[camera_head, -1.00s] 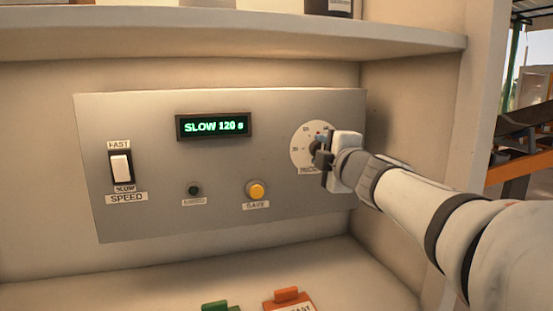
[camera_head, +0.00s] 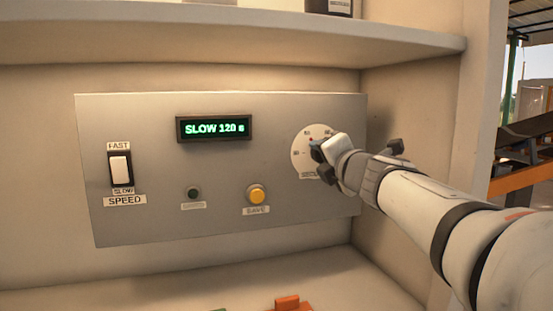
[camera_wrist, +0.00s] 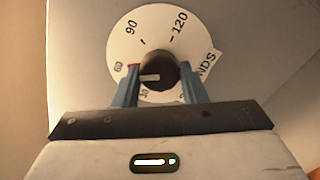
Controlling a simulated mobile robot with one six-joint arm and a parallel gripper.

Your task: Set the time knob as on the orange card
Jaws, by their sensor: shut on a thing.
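The time knob (camera_wrist: 159,66) is dark and round with a pale pointer line that points left in the wrist view, near the 30–60 side. It sits in the middle of a white dial (camera_wrist: 122,43) marked 30, 60, 90 and 120; a red mark is by 60. My gripper (camera_wrist: 160,88) has its blue fingers on both sides of the knob, shut on it. In the head view my gripper (camera_head: 319,151) covers the knob and part of the dial (camera_head: 301,146).
The grey panel (camera_head: 270,105) also carries a white speed switch (camera_head: 120,168), a small dark round part (camera_head: 193,193) and a yellow save button (camera_head: 257,194).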

